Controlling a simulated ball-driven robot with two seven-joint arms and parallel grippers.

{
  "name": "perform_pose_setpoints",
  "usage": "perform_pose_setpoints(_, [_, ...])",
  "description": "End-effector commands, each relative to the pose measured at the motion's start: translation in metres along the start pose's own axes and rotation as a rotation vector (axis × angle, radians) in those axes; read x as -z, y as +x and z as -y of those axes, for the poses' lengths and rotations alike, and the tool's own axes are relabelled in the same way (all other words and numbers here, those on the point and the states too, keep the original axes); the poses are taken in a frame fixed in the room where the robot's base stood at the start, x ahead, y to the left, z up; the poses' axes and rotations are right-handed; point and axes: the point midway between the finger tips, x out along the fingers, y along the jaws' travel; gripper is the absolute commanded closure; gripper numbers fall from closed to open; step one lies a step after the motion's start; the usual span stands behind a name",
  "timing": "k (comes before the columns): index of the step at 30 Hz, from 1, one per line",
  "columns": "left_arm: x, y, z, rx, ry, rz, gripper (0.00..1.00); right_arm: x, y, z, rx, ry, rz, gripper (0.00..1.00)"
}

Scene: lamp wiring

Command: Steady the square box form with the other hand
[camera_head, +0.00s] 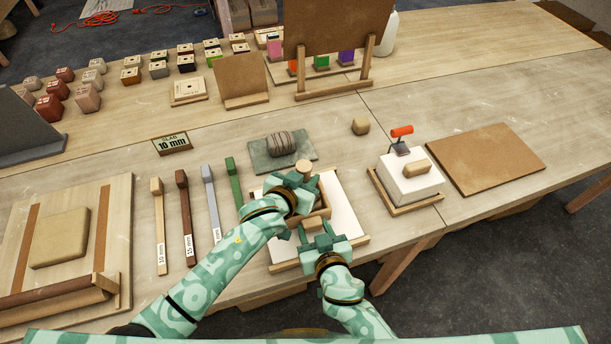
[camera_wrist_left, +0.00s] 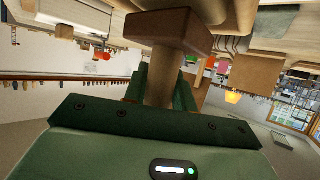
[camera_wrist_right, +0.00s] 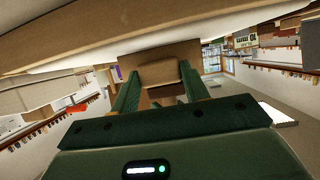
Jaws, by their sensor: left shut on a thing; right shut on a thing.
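The square box form (camera_head: 323,211) is a wooden frame on a white-topped board (camera_head: 343,205) at the front of the table. My two grippers cover much of it. My left gripper (camera_head: 302,181) is over its far left part, shut on the handle (camera_wrist_left: 160,78) of a wooden tool with a square brown head (camera_wrist_left: 168,30). The tool's rounded top (camera_head: 304,167) shows in the head view. My right gripper (camera_head: 318,228) is at the form's near side, shut on a small wooden block (camera_wrist_right: 158,73) that sits against a wider wooden face (camera_wrist_right: 150,52). Whether the form is filled is hidden.
Several upright-handled strips (camera_head: 184,215) lie left of the board. A grey mat (camera_head: 262,160) with a ridged grey lump is behind it. A white block with an orange-handled tool (camera_head: 402,132) stands right, beside a brown board (camera_head: 485,160). A slab board (camera_head: 122,225) lies far left.

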Motion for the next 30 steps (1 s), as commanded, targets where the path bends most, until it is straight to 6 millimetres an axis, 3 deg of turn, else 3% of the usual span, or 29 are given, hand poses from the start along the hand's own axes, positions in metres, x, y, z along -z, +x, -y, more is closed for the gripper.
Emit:
perform_pose_setpoints(17, [-0.010, 0.004, 0.000, 0.000, 0.000, 0.001, 1.00, 0.000, 0.000, 0.000, 0.001, 0.000, -0.001, 0.82])
perform_pose_setpoints(30, [0.011, -0.005, 0.000, 0.000, 0.000, 0.000, 1.00, 0.000, 0.000, 0.000, 0.000, 0.000, -0.001, 0.82])
